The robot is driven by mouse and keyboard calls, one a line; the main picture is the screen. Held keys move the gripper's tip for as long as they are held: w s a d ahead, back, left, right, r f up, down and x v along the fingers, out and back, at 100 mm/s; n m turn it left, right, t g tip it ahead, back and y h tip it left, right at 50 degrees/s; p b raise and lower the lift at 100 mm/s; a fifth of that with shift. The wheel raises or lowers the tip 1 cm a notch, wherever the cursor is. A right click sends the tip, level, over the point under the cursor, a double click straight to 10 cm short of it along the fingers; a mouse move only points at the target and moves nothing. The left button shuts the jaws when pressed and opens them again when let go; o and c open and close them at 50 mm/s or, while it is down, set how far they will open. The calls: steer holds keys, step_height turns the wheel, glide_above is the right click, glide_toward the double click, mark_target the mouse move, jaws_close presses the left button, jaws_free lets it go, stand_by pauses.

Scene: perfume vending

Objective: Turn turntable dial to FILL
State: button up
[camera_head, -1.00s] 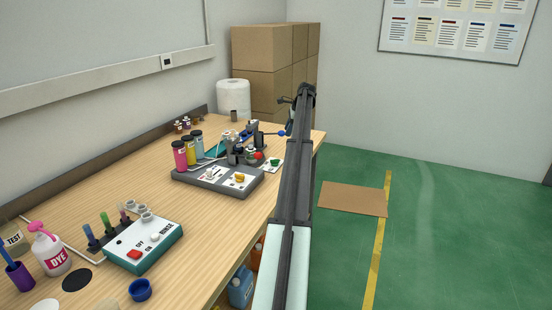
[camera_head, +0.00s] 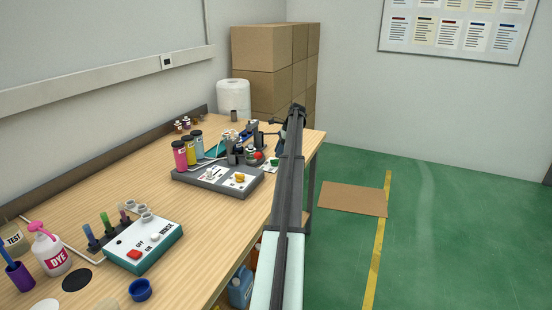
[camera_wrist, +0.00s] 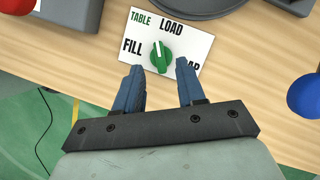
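The green dial (camera_wrist: 160,57) sits on a white card (camera_wrist: 190,42) marked TABLE, with FILL to the left, LOAD above and a partly covered label at the right. The dial's white mark points up toward LOAD. My gripper (camera_wrist: 159,76) is open and empty in the wrist view, its two blue fingers apart. The fingertips are just below the dial in the picture, one toward each side; I cannot tell their height above it. In the head view the dial (camera_head: 273,162) shows beside my arm, which covers part of the card; the gripper is mostly hidden.
A blue ball (camera_wrist: 304,96) is right of the gripper and a red ball (camera_wrist: 18,5) is at the top left corner. A dark round platform (camera_wrist: 185,6) lies beyond the card. A grey tray (camera_head: 218,182) with bottles stands left of my arm.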

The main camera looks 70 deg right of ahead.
mark_target(275, 162)
steer(key=shift+x, duration=1.95)
steer(key=shift+c, duration=0.3)
jaws_close()
